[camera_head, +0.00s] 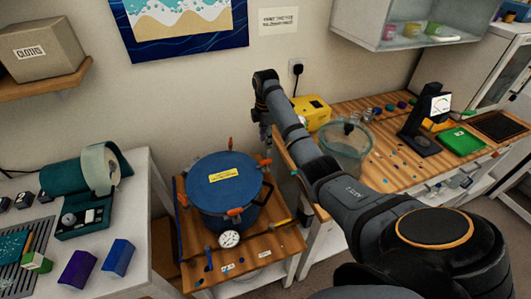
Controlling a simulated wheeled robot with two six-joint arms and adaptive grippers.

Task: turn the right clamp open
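A blue pressure pot (205,178) with a yellow label on its lid stands on a small wooden cart. Orange-handled clamps sit around its rim: the right clamp (264,162), a back clamp (231,143), a front clamp (235,211) and a left clamp (183,200). My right arm reaches in from the lower right, and its gripper (266,141) points down just above and beside the right clamp. The gripper is small and dark, so I cannot tell if its fingers are open or touch the clamp. My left gripper is not in view.
A white pressure gauge (229,239) sits at the pot's front. The right wooden bench (385,170) holds a clear bucket (345,150), a yellow box (312,113) and a black-framed gauge stand (425,125). The left white table holds a tape dispenser (85,195) and small coloured blocks.

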